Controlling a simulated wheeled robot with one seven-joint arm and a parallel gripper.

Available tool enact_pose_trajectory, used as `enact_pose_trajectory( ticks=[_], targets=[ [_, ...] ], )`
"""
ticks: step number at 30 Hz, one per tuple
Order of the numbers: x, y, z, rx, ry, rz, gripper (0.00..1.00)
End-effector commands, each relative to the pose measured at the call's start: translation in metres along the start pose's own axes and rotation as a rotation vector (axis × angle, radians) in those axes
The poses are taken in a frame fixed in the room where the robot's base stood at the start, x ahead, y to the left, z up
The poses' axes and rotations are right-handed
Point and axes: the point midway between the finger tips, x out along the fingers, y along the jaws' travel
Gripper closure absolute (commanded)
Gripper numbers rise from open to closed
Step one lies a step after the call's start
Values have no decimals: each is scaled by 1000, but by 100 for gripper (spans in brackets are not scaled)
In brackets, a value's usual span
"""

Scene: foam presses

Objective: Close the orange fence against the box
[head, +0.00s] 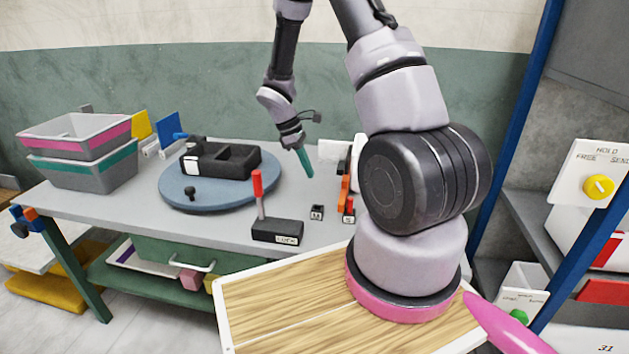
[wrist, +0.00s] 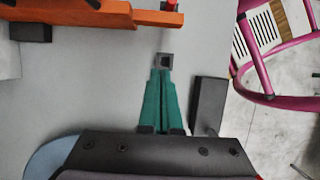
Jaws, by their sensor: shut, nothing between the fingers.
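The orange fence (head: 345,192) stands on the grey table, partly hidden behind my arm. In the wrist view the orange fence (wrist: 75,12) is a long bar across the top left, with dark pieces beside it. A pale boxy shape (wrist: 8,48) lies at the left edge there, probably the box; a white piece (head: 358,148) shows by the fence in the head view. My gripper (head: 309,174) has teal fingers pointing down over the table, shut and empty. In the wrist view my gripper (wrist: 160,75) is apart from the fence, which lies beyond and left of its tips.
A small dark block (wrist: 165,61) appears just past my fingertips. A black base with a red lever (head: 277,230) stands near the front edge. A blue round plate (head: 205,190) carries a black fixture. Stacked bins (head: 85,150) stand left. Table between plate and fence is mostly clear.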

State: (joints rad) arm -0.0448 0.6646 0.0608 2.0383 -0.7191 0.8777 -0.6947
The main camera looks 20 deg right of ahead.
Motion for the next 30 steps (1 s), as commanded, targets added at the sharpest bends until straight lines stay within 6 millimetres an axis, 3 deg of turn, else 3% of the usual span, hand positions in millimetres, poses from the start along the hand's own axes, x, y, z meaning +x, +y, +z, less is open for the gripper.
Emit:
enact_pose_trajectory(
  ticks=[2, 9, 13, 20, 30],
  targets=[
    [-2, 8, 0, 7, -3, -5, 100],
    [0, 94, -4, 18, -10, -16, 100],
    [-5, 125, -5, 6, -3, -2, 100],
    [16, 131, -4, -1, -2, -3, 100],
    [89, 130, -3, 0, -3, -3, 100]
  ],
)
